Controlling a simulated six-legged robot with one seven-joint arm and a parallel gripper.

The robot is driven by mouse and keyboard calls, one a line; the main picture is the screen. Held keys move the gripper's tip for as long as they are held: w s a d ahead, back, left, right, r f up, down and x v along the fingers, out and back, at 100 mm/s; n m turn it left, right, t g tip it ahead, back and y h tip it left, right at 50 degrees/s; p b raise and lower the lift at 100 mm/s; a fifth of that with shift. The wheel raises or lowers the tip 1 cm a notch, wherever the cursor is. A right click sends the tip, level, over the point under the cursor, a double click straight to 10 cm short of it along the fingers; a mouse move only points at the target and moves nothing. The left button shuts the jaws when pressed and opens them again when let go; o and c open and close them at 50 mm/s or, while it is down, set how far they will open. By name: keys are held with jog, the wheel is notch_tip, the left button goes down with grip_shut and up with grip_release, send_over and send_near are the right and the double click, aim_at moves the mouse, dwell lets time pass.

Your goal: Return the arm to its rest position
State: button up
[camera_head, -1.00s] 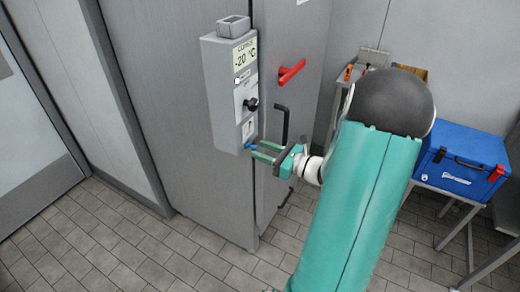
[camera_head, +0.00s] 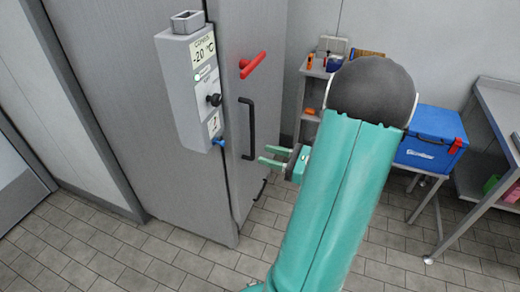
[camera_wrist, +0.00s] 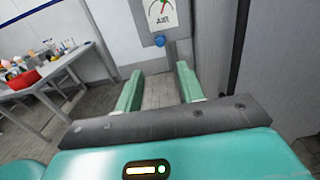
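My gripper (camera_head: 270,157) is at the end of my teal arm, in front of the grey cabinet and right of its control box. Its two teal fingers are apart with nothing between them. In the wrist view the gripper (camera_wrist: 157,92) also shows open, with floor tiles visible between the fingers. A blue knob (camera_head: 219,142) sits under the grey control box (camera_head: 181,88). The knob also shows in the wrist view (camera_wrist: 159,42), beyond the fingers and apart from them.
The grey cabinet (camera_head: 110,90) has a black handle (camera_head: 247,128) and a red lever (camera_head: 252,64) near my gripper. A blue cooler box (camera_head: 432,138) stands on a small table at right. A metal bench (camera_head: 490,110) is at far right. Tiled floor (camera_head: 130,255) is clear in front.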

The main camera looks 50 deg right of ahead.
jog(key=w+a+r+n+g+y, duration=0.1)
jog(key=a+r+n+g, duration=0.1)
jog(key=a+n+g, duration=0.8)
jog(key=w+a+r+n+g+y, duration=0.1)
jog(key=a+r+n+g, duration=0.15)
jog(key=a+n, duration=0.75)
jog(key=s+a+r+n+h, duration=0.2)
jog(key=a+r+n+h, duration=0.1)
jog(key=a+n, duration=0.3)
jog(key=s+a+r+n+t+h, duration=0.1)
jog(key=s+a+r+n+h, duration=0.1)
jog(key=a+n+h, duration=0.3)
jog(key=shift+a+r+n, duration=0.5)
jog(key=shift+r, duration=0.35)
